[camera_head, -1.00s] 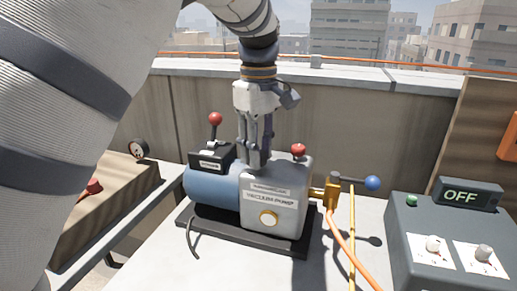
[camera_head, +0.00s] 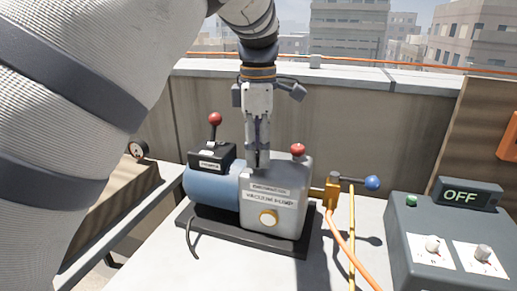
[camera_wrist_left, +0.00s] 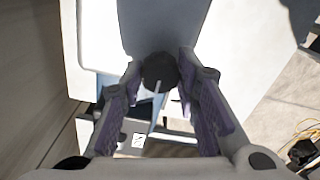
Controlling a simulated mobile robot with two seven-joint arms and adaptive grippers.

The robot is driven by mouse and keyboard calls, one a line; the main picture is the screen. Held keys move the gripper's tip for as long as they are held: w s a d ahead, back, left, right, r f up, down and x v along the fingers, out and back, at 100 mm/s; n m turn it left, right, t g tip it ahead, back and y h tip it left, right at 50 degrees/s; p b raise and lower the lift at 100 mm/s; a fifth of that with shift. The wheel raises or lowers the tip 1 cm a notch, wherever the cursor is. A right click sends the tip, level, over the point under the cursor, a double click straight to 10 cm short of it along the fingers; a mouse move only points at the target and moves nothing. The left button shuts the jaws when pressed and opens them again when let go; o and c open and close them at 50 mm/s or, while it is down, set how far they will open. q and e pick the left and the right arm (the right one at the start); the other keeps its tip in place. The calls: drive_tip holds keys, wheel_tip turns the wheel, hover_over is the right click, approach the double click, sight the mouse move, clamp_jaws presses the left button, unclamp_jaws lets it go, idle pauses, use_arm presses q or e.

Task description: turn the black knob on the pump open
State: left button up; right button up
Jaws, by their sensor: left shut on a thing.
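The vacuum pump (camera_head: 275,205) stands on a dark base on the white bench, with a blue motor (camera_head: 212,185) at its left. My left gripper (camera_head: 258,160) points straight down onto the top of the pump's grey body. In the left wrist view the black round knob (camera_wrist_left: 159,71), with a pale pointer line, sits between the fingertips of the left gripper (camera_wrist_left: 160,78). The gripper is shut on the knob. In the head view the fingers hide most of the knob. My right gripper is not in view.
A red-balled lever (camera_head: 215,120) rises from the switch box, and a red ball (camera_head: 298,150) tops the pump. A brass valve (camera_head: 331,193) with a blue-balled handle (camera_head: 372,183) is at right. A grey control box (camera_head: 445,235) reads OFF. A parapet runs behind.

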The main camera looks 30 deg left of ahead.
sight(258, 153)
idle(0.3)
use_arm(q)
drive_tip(key=o, duration=1.2)
drive_tip(key=shift+c, duration=0.2)
wheel_tip(258, 153, up, 12)
